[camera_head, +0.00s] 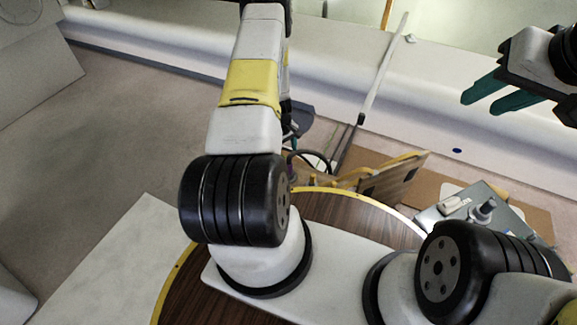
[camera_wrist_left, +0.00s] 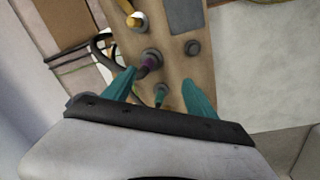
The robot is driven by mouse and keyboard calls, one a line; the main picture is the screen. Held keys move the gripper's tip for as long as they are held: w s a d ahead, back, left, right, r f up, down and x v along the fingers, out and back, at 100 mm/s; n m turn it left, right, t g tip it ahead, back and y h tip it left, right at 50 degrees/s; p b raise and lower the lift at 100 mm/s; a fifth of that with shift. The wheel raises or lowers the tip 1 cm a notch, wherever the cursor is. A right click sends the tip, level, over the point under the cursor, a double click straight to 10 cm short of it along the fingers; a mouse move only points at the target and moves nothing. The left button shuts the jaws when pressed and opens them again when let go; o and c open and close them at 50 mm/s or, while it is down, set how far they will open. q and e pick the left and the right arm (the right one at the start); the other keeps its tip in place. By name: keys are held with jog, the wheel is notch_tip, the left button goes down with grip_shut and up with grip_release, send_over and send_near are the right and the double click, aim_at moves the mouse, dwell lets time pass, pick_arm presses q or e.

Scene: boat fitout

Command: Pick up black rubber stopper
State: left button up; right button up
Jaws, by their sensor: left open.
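In the left wrist view my left gripper (camera_wrist_left: 158,77) is open, with its two teal fingers apart and nothing held between them. Beyond the fingertips is a tan board. A small dark round piece (camera_wrist_left: 193,47), which looks like the black rubber stopper, sits on the board just past the right fingertip, apart from it.
The tan board (camera_wrist_left: 172,65) also holds a purple-handled item (camera_wrist_left: 148,62), a green-tipped one (camera_wrist_left: 160,95) and a yellow one (camera_wrist_left: 134,20). A black cable loops at its left. In the head view a grey box (camera_head: 435,214) stands right of the wood-topped round table (camera_head: 340,207).

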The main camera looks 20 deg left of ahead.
pick_arm(q)
jog(key=shift+n+g, duration=0.6)
jog(key=shift+n, duration=0.1)
jog(key=s+f, duration=0.2)
jog(key=f, duration=0.2)
jog(key=s+f, duration=0.3)
jog(key=f, duration=0.2)
jog(key=s+a+f, duration=0.1)
jog(key=s+f, duration=0.1)
jog(key=f, duration=0.3)
jog(key=shift+s+f, duration=0.2)
jog(key=shift+s, duration=0.2)
notch_tip(320, 180, down, 7)
jog(key=shift+f, duration=0.2)
grip_shut()
